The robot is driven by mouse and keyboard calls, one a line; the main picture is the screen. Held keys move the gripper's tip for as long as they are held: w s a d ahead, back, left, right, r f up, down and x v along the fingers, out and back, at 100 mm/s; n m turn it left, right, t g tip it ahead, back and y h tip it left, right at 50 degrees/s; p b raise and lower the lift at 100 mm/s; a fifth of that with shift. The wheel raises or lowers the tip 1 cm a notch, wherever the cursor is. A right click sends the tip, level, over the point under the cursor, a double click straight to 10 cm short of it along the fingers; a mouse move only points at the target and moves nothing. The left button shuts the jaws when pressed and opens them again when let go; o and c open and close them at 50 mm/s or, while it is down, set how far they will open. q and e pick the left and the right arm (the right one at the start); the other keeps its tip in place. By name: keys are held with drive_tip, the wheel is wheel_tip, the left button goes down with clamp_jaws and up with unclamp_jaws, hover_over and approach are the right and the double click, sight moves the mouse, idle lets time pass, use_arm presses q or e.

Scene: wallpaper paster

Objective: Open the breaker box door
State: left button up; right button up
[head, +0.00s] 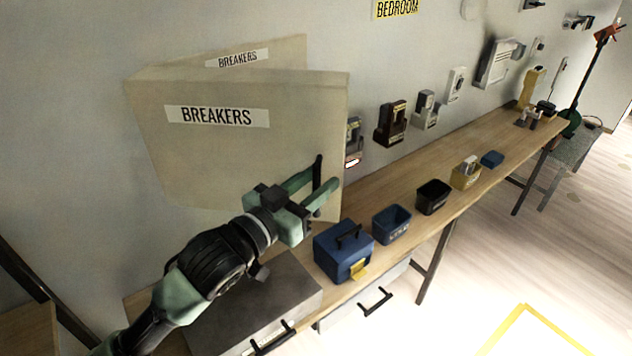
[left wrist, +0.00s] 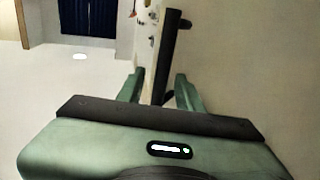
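The beige breaker box door (head: 240,160) carries a "BREAKERS" label in the head view. Behind its upper edge shows another beige face (head: 285,55) with a second "BREAKERS" label. The panels diverge towards the right, with the front one standing out from the wall. A black bar handle (head: 318,170) is near the door's lower right edge. My left gripper (head: 318,188) is at this handle, fingers apart. In the left wrist view the black handle (left wrist: 173,50) stands between the spread fingers (left wrist: 160,92); contact cannot be told. My right gripper is not in view.
A long wooden bench (head: 440,180) runs along the wall. A grey case (head: 250,295), a blue toolbox (head: 340,255), a blue bin (head: 391,224) and a black bin (head: 433,197) stand on it. Several devices hang on the wall. The floor to the right is open.

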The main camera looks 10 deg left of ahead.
use_arm(q)
drive_tip(key=shift+f, duration=0.1)
drive_tip(key=b+v, duration=0.3)
drive_tip(key=v, duration=0.4)
drive_tip(key=shift+s+a, duration=0.15)
drive_tip(key=shift+s, duration=0.15)
